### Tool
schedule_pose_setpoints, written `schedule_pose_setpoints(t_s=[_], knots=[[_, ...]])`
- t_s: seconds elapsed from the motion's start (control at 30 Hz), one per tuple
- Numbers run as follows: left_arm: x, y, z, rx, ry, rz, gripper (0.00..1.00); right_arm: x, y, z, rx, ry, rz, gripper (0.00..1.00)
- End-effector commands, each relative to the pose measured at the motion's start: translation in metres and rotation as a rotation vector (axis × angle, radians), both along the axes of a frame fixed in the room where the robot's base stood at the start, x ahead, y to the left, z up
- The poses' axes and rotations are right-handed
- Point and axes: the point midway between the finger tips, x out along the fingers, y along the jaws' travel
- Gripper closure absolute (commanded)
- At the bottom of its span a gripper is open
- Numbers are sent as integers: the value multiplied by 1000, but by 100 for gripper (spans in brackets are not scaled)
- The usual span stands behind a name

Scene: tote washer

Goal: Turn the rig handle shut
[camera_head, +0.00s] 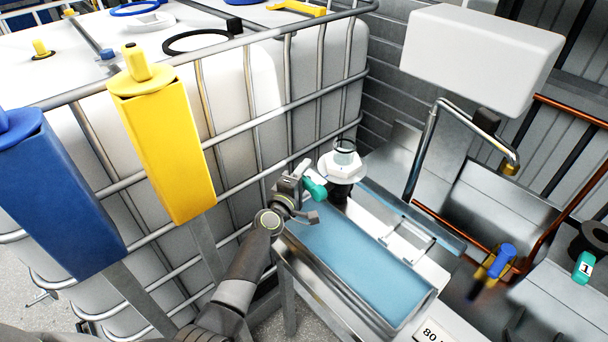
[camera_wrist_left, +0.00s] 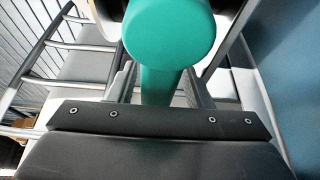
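A teal handle (camera_head: 314,188) with a pale metal arm sits beside the white hexagonal fitting (camera_head: 341,168) at the far end of the blue trough. My right gripper is not in view.
A caged white tank (camera_head: 240,85) stands close on the left, with yellow (camera_head: 165,150) and blue (camera_head: 60,200) posts in front. The blue trough (camera_head: 432,300) lies right of my arm. A blue-and-yellow handle (camera_head: 497,262) and a teal tag marked 1 (camera_head: 583,267) are at right.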

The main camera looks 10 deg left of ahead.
Motion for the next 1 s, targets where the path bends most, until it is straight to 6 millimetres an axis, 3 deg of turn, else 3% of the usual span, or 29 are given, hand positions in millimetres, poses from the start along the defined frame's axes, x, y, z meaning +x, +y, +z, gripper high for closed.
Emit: schedule_pose_setpoints(t_s=[0.37, 0.67, 1.0], knots=[[-10, 3, 2, 2, -3, 1, 55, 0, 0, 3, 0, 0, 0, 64], [-61, 15, 2, 2, 0, 3, 55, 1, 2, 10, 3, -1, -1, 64], [-125, 31, -1, 1, 0, 2, 55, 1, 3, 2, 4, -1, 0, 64]])
